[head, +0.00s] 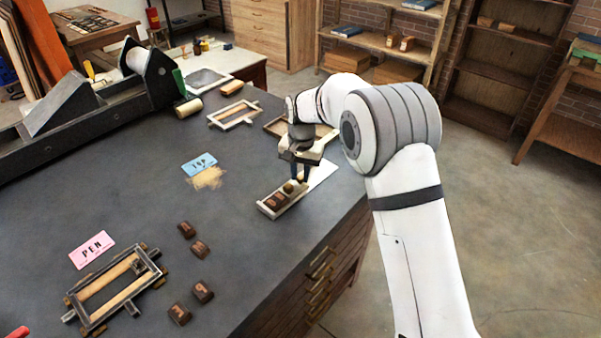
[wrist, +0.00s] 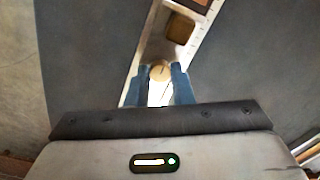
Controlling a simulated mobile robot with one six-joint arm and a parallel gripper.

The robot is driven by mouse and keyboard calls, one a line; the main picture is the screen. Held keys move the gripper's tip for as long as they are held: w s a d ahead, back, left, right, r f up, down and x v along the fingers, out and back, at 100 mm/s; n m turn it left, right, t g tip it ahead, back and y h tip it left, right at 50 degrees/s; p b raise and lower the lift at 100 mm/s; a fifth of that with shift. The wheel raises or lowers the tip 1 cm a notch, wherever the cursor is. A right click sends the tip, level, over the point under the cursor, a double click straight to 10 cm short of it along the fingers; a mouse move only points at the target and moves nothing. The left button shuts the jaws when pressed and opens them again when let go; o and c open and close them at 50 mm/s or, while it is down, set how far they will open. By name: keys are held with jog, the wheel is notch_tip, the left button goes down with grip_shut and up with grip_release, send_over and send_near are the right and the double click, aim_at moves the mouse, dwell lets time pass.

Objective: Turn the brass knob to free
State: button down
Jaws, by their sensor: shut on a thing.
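The brass knob (head: 289,187) sits at the right end of a small wooden tray (head: 266,210) near the bench's right edge. In the wrist view the round knob (wrist: 160,71) is between the tips of two blue fingers, at the end of the same pale tray (wrist: 138,62). My gripper (head: 299,178) points down over the knob and is shut on it; its blue fingers also show in the wrist view (wrist: 161,78). Brown letter blocks (head: 277,199) lie in the tray. No marking for the knob's positions is readable.
Several loose brown blocks (head: 197,249) lie on the dark bench (head: 235,265). A metal frame (head: 92,303) stands by a pink PEN card (head: 92,250). A blue card (head: 199,164) lies farther back. A white sheet (head: 322,172) lies beside the tray.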

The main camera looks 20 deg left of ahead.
jog(key=n+b, duration=0.1)
jog(key=n, duration=0.3)
jog(key=shift+n, duration=0.4)
jog(key=n, duration=0.4)
jog(key=shift+n+b, duration=0.3)
jog(key=n, duration=0.4)
jog(key=shift+n, duration=2.3)
jog(key=c, duration=1.3)
grip_release()
